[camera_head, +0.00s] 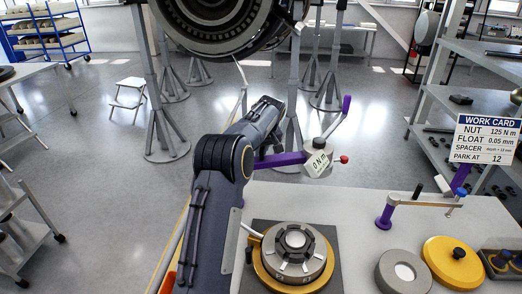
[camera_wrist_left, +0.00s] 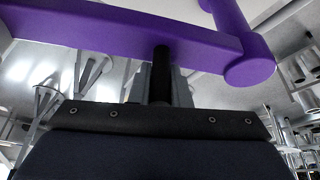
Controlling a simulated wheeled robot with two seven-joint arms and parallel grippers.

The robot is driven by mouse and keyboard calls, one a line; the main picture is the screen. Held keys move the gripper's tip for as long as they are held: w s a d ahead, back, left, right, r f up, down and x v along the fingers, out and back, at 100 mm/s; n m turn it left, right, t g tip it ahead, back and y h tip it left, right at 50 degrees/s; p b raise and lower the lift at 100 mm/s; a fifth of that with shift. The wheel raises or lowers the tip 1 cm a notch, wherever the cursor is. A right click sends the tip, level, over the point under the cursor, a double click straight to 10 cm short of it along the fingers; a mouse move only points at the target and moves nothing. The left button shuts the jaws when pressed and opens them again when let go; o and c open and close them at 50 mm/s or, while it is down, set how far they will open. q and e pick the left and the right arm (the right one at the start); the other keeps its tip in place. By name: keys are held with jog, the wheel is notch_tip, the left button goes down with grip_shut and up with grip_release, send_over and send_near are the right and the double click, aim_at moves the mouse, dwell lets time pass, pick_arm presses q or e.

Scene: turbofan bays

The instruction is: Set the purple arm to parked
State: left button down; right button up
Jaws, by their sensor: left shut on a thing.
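A purple arm (camera_head: 282,160) runs left to right beyond my left elbow. A white box (camera_head: 318,160) marked "0 N m" sits at its right end, with a red knob (camera_head: 343,159) beside it. In the left wrist view a purple bar (camera_wrist_left: 90,28) crosses the top, with a purple cylinder (camera_wrist_left: 240,45) at right. My left gripper (camera_wrist_left: 160,98) is shut on a black peg (camera_wrist_left: 160,68) under the bar. In the head view my own left arm largely hides that gripper and the arm's left end. My right gripper is out of view.
A work card (camera_head: 486,139) reads "PARK AT 12". The bench (camera_head: 350,200) carries a round fixture (camera_head: 296,238), a purple post (camera_head: 384,217) with a grey arm, and a yellow disc (camera_head: 453,262). An engine (camera_head: 220,20) hangs above. Open floor lies at left.

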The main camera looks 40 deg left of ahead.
pick_arm(q)
jog(key=shift+s+a, duration=0.1)
jog(key=c, duration=1.4)
grip_release()
jog(key=shift+s, duration=0.1)
jog(key=shift+o, duration=0.2)
jog(key=shift+d+r, duration=0.2)
jog(key=shift+r, duration=0.35)
jog(key=b+v, duration=0.1)
jog(key=v, duration=0.4)
jog(key=shift+d+r+b, duration=0.1)
jog(key=shift+r+b, duration=0.1)
jog(key=shift+b, duration=0.1)
jog(key=shift+s+d+r, duration=0.15)
jog(key=shift+s+r, duration=0.1)
jog(key=shift+r, duration=0.35)
